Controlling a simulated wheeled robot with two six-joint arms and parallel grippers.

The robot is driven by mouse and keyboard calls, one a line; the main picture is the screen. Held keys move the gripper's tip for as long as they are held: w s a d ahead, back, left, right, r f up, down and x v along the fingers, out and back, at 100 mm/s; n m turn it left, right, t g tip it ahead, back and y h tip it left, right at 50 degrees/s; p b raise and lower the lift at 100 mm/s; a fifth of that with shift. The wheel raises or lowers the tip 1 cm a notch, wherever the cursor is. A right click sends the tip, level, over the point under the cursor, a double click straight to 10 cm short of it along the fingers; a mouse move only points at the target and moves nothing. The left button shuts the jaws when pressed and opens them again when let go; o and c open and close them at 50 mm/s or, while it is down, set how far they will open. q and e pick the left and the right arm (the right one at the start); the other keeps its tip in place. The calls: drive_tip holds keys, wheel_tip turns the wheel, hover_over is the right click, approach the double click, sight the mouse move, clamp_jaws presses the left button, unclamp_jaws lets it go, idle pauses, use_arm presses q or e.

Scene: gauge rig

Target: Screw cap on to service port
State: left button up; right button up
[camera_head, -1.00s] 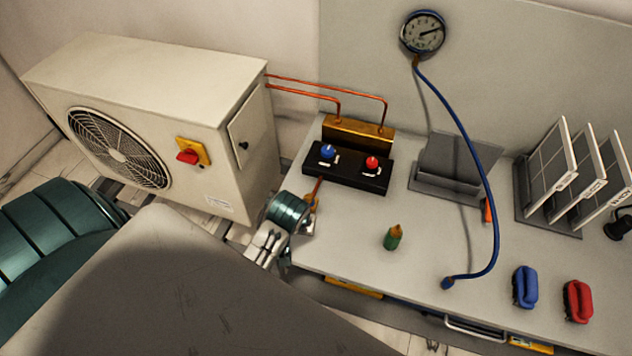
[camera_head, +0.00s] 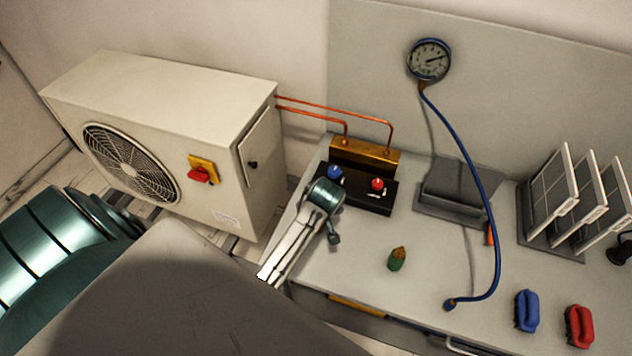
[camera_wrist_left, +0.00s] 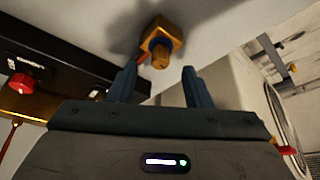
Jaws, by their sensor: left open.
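In the head view my left gripper (camera_head: 333,236) is over the left end of the bench, in front of the black valve block (camera_head: 372,195). In the left wrist view its two dark fingers (camera_wrist_left: 157,86) are open and apart, with nothing between them. A brass fitting (camera_wrist_left: 172,28) with a dark blue band and an orange-brass end lies just beyond the fingertips, roughly centred on the gap. I cannot tell whether it is the service port or carries a cap. In the head view my arm hides it. A green piece with a brass-coloured top (camera_head: 397,260) stands on the bench.
The block has a blue knob (camera_head: 335,173) and a red knob (camera_head: 377,184). A gauge (camera_head: 429,60) hangs behind with its blue hose (camera_head: 484,190) on the bench. Blue (camera_head: 526,311) and red (camera_head: 579,326) grips stand front right. An outdoor unit (camera_head: 165,140) stands left.

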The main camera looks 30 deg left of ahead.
use_arm(q)
drive_tip(key=shift+x, duration=1.45)
drive_tip(key=shift+c, duration=0.3)
clamp_jaws()
drive_tip(key=c, duration=0.8)
unclamp_jaws()
clamp_jaws()
drive_tip(key=shift+r, duration=0.1)
drive_tip(key=shift+r, duration=0.2)
drive_tip(key=shift+r, duration=0.25)
